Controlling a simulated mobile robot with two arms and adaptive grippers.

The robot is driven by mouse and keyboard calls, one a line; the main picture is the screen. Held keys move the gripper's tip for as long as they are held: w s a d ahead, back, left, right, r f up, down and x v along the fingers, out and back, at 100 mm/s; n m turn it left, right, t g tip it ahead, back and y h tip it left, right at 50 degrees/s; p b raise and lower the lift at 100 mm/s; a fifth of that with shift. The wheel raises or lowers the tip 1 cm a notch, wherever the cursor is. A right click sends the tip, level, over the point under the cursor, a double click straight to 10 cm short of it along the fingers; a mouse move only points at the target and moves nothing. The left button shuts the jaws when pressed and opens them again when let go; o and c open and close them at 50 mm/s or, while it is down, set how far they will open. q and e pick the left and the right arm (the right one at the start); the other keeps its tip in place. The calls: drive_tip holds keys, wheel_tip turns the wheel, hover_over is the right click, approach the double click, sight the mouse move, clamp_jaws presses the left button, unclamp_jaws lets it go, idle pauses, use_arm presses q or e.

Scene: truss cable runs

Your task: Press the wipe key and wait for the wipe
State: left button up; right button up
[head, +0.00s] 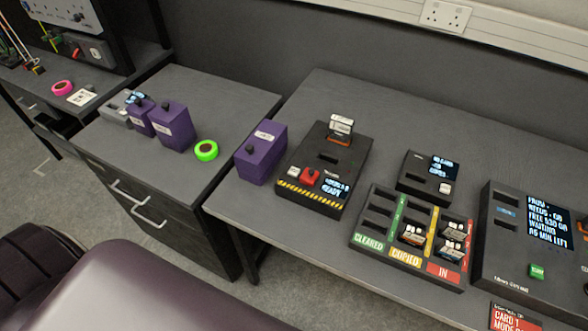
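A black device (322,172) with a yellow-and-black striped front edge stands near the left end of the long desk. On it are a raised red key (310,176), a small white key (293,171) and a lit screen (335,188) whose last line reads READY. I cannot read a wipe label on either key. A card with a white label (341,125) stands upright at the back of this device. Neither of my grippers is in view, and nothing covers the red key.
A sorting tray (407,268) marked CLEARED, COPIED and IN holds several cards, none visible under CLEARED. A smaller device (429,178) and a large screen unit (530,245) stand to the right. A purple box (261,153) is close left of the striped device. Desk behind is clear.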

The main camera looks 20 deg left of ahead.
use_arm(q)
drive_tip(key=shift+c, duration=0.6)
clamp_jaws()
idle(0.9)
